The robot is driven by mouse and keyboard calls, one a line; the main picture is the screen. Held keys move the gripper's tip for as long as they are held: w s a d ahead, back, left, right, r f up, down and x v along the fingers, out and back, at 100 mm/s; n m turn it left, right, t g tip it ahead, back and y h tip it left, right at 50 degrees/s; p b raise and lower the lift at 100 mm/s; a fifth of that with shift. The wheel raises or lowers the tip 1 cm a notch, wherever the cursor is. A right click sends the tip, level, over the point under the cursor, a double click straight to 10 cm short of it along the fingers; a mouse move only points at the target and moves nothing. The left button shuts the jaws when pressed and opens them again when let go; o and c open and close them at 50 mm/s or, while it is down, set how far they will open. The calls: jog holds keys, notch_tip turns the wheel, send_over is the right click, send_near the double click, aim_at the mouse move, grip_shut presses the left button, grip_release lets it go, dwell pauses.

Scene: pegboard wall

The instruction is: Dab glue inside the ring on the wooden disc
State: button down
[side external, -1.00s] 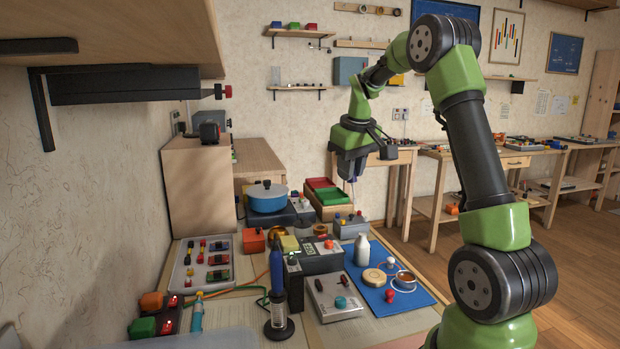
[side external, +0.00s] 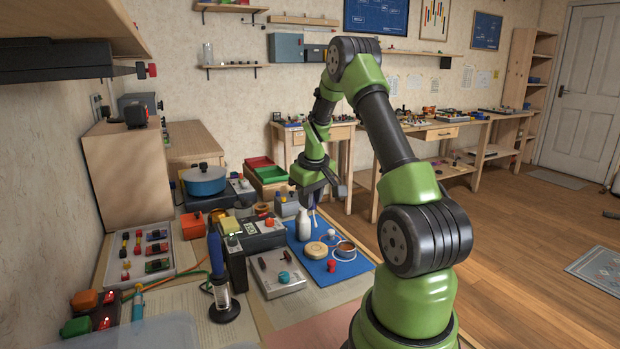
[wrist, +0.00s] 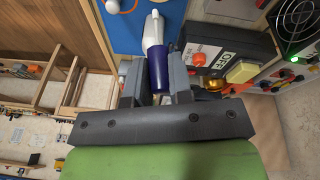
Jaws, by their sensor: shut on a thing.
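The wooden disc (side external: 316,249) is a pale round piece lying flat on the blue mat (side external: 347,270). A faint circle shows on its top, but the ring is too small to make out clearly. My gripper (side external: 313,192) is shut on a dark blue glue applicator (wrist: 159,68) with a white tapered nozzle.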

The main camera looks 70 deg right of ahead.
send_over(311, 247)
jog(key=shift+a+x, duration=0.2)
jog(key=shift+x, duration=1)
jog(key=shift+a+x, duration=0.15)
jog(key=shift+x, duration=1)
jog(key=shift+s+f, duration=0.25)
jog(key=shift+f, duration=0.45)
dwell(0.6)
jog(key=shift+w+d+v, duration=0.1)
jog(key=shift+d+v, duration=0.05)
jog(key=shift+v, duration=0.65)
jog(key=shift+w+d+v, duration=0.15)
jog(key=shift+v, duration=0.7)
jog(key=shift+w+d+v, duration=0.1)
jog(key=shift+d+v, duration=0.05)
jog(key=shift+v, duration=0.65)
jog(key=shift+r, duration=0.2)
